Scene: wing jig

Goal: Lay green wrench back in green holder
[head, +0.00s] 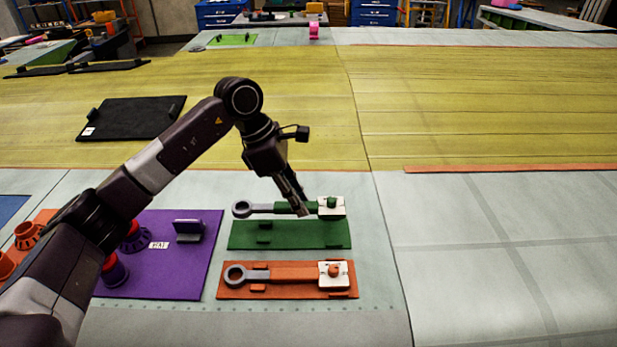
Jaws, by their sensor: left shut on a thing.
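The green wrench (276,208) has a grey ring end at the left, a green handle and a white square block with a green knob at the right. My left gripper (302,211) is shut on its handle. The wrench lies level across the view, at the far edge of the green holder (290,238), and looks raised above it. The holder is a flat green plate with a small upright clip (264,238) at its left. The gripper hides part of the handle. My right gripper is not in view.
An orange holder (230,292) with an orange wrench (285,275) lies just in front of the green one. A purple board (200,260) with red and purple parts is at the left. The grey surface at the right is clear.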

